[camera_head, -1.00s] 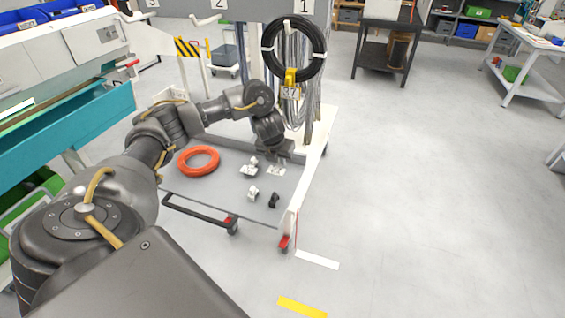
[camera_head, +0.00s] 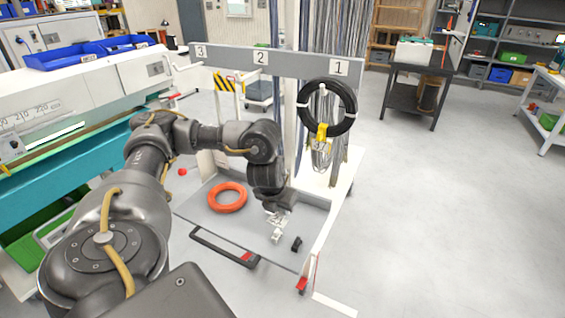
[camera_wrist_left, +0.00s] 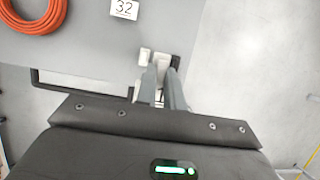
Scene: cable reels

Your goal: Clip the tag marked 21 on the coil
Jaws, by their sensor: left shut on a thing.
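My left gripper (camera_head: 274,208) is low over the grey cart deck. In the wrist view its fingers (camera_wrist_left: 163,75) are close together on a small white piece (camera_wrist_left: 158,95), whose marking I cannot read. A white tag marked 32 (camera_wrist_left: 125,9) lies on the deck beyond the fingers. An orange coil (camera_head: 228,197) lies flat on the deck, left of the gripper; part of it also shows in the wrist view (camera_wrist_left: 36,17). I see no readable 21.
A white piece (camera_head: 277,236) and a black piece (camera_head: 296,243) lie near the deck's front edge. The cart's rail (camera_head: 190,54) carries labels 3, 2 and 1. Grey cables hang behind the black coil. The floor (camera_head: 430,210) to the right is clear.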

